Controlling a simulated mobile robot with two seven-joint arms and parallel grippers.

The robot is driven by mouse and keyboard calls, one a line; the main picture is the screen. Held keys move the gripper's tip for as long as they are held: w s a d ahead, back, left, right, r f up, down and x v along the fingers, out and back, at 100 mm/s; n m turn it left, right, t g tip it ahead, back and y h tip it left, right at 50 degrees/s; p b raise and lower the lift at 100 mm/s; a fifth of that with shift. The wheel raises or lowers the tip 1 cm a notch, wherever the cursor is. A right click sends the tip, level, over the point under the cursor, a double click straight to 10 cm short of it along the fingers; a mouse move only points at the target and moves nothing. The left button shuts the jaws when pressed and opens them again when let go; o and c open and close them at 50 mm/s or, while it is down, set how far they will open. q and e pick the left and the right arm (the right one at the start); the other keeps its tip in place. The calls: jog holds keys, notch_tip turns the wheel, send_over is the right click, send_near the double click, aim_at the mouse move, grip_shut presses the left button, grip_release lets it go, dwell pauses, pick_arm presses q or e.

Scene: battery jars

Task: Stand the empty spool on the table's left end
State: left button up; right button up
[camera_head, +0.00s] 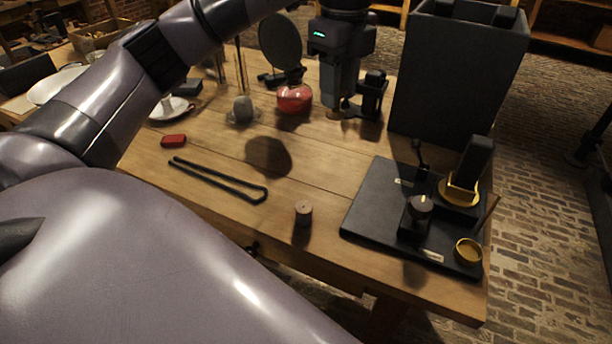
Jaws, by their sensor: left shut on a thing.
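My left gripper (343,108) points down over the far middle of the table (225,165), left of a tall dark box. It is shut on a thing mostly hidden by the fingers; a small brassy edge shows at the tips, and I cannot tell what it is. A small brown cylinder (304,209) with a dark spot on top stands upright near the table's front edge. It may be the empty spool or a stopper; I cannot tell which. The left end of the table is partly hidden behind my left arm. My right gripper is not in view.
A red flask (294,97), a dark disc on a stand (280,42) and a grey weight (242,109) stand behind. A black U-shaped rod (220,181) and red block (173,141) lie left. A black base (375,215) and the tall box (455,75) fill the right.

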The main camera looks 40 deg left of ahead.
pick_arm(q)
jog(key=shift+s+a+f, duration=0.1)
jog(key=shift+a+f, duration=0.1)
jog(key=shift+a, duration=0.1)
jog(key=shift+n, duration=0.3)
jog(key=shift+a+f+b, duration=0.1)
jog(key=shift+f+b, duration=0.9)
jog(key=shift+f, duration=8.85)
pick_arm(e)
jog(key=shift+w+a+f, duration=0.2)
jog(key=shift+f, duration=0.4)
pick_arm(q)
jog(key=shift+f, duration=0.1)
jog(key=o, duration=1)
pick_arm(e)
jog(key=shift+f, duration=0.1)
